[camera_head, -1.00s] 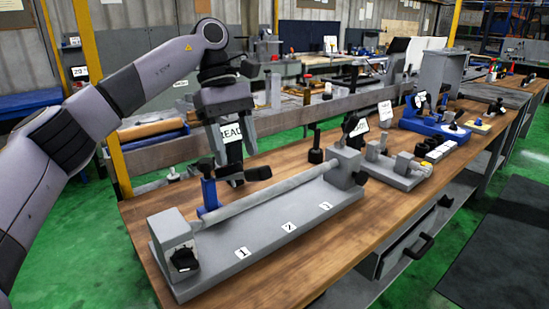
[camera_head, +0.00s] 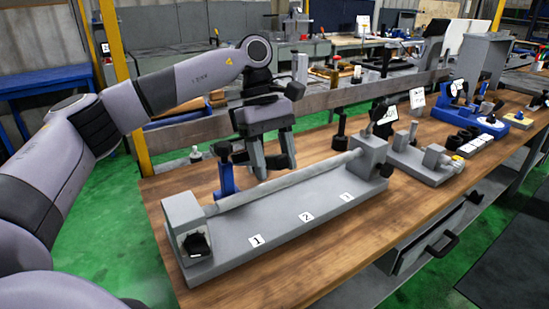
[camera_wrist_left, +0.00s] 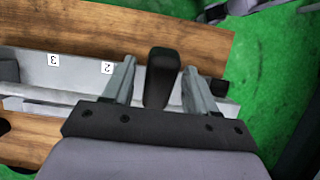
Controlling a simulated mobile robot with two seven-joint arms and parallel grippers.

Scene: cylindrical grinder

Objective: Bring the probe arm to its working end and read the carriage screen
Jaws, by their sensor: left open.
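The grey grinder bed (camera_head: 290,222) lies along the bench, with a long grey cylinder (camera_head: 285,186) between its end blocks and tags 1, 2 and 3 on its front. A blue post (camera_head: 226,178) with a dark top stands behind the cylinder's left part. My left gripper (camera_head: 275,165) is open, pointing down behind the cylinder, right of the post. In the left wrist view, a black rounded handle (camera_wrist_left: 160,78), possibly part of the probe arm, is between its fingers, apart from both. I cannot make out the carriage screen. My right gripper is not in view.
A smaller grey fixture (camera_head: 425,160) and a blue fixture (camera_head: 468,115) stand farther right on the wooden bench. A black upright piece (camera_head: 340,135) stands behind the bed's right end. The bench's front strip is clear.

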